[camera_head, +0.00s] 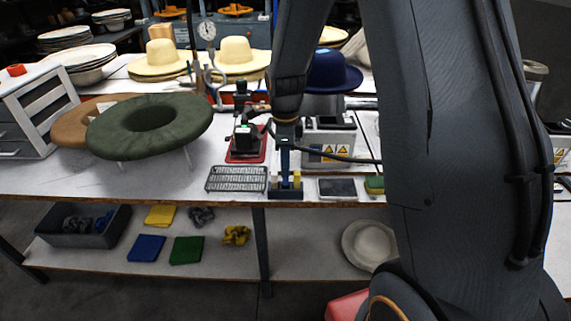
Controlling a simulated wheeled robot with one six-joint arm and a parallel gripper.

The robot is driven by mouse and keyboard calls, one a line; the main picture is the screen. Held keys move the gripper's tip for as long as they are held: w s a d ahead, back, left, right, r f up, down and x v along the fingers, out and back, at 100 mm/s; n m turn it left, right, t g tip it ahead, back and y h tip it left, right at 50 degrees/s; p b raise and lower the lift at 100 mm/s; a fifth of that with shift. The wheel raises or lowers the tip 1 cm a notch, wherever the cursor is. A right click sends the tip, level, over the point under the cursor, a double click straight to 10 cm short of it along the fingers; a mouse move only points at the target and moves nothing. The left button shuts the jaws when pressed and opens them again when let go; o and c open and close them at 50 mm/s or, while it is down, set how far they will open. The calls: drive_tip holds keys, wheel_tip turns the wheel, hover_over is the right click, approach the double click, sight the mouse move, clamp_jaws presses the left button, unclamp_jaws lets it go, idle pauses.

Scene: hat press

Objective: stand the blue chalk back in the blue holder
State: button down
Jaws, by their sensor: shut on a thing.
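My gripper (285,138) points down over the front edge of the workbench, below my dark wrist. It is shut, and a narrow blue upright piece (285,162), which looks like the blue chalk, is in line beneath it. The fingertips are not clearly visible.
A wire rack (237,179) and a black device on a red mat (246,145) stand left. A dark flat pad (337,187) and green-yellow sponge (374,184) lie right. A grey box with warning labels (328,140) is behind. My arm hides the right side.

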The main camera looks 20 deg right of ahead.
drive_tip(key=shift+f+b, duration=0.6)
drive_tip(key=shift+f, duration=0.7)
idle(0.5)
drive_tip(key=c, duration=1.6)
unclamp_jaws()
drive_tip(key=shift+r+p, duration=2.85)
drive_tip(key=shift+r, duration=0.95)
drive_tip(key=shift+s+r+n, duration=0.15)
drive_tip(key=shift+s+n, duration=0.4)
drive_tip(key=shift+n, duration=0.15)
drive_tip(key=s+n+b, duration=0.1)
drive_tip(key=s+n, duration=0.4)
drive_tip(key=n, duration=0.1)
drive_tip(key=s+r+n+t+b, duration=0.1)
drive_tip(key=s+n+b, duration=0.1)
drive_tip(key=s+n, duration=0.3)
drive_tip(key=s+n+b, duration=0.1)
drive_tip(key=s+n, duration=0.5)
drive_tip(key=n, duration=0.3)
drive_tip(key=shift+s+r+b, duration=0.1)
drive_tip(key=shift+r+b, duration=0.2)
drive_tip(key=shift+b, duration=0.05)
